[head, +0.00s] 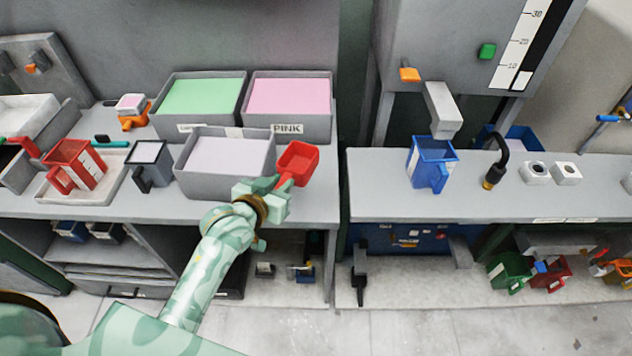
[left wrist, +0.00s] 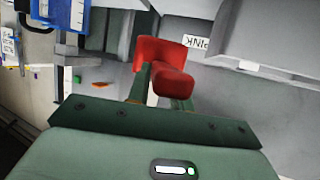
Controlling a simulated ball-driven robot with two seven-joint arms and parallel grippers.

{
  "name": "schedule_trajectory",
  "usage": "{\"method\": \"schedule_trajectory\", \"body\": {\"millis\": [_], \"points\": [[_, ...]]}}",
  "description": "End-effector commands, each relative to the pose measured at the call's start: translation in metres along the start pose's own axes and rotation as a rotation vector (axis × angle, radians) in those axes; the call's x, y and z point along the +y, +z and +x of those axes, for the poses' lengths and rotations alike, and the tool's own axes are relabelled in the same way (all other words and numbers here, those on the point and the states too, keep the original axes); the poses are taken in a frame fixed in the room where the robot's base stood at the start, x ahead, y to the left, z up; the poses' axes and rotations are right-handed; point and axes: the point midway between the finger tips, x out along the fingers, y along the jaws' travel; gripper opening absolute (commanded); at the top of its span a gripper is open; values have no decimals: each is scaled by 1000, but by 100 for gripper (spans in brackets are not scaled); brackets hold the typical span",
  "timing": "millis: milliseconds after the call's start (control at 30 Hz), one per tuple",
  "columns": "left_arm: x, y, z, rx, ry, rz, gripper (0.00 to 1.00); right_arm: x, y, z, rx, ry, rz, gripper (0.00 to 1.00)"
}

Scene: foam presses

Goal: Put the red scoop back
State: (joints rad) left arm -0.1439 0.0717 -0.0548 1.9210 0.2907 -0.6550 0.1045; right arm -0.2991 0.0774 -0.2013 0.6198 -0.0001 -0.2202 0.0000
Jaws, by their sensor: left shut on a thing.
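The red scoop (head: 299,162) is at the right end of the left bench, just right of the front grey bin. My left gripper (head: 279,188) is shut on its handle. The scoop's bowl points away from me. In the left wrist view the scoop (left wrist: 163,62) shows between the fingers of my left gripper (left wrist: 160,95). Whether the scoop touches the bench or the bin cannot be told. My right gripper is not in view.
A grey bin of pale powder (head: 224,181) stands close left of the scoop. Green (head: 201,97) and pink (head: 289,95) bins stand behind. A red jug (head: 77,163) and a grey jug (head: 149,165) stand left. A gap separates the right bench (head: 385,204), with a blue jug (head: 431,161).

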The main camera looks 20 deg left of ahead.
Motion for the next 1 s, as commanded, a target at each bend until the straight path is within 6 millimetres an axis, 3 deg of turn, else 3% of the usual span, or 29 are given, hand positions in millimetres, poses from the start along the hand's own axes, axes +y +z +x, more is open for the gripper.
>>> {"method": "schedule_trajectory", "body": {"millis": [200,400,667,867,1000], "points": [[-2,4,74,3,1,-2,0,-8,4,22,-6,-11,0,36],[-3,30,117,0,1,-1,0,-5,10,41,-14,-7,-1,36],[-4,39,136,1,2,0,0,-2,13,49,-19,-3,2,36],[-4,68,149,-1,1,0,0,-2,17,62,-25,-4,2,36],[-4,66,149,3,1,0,0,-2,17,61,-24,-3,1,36]]}}
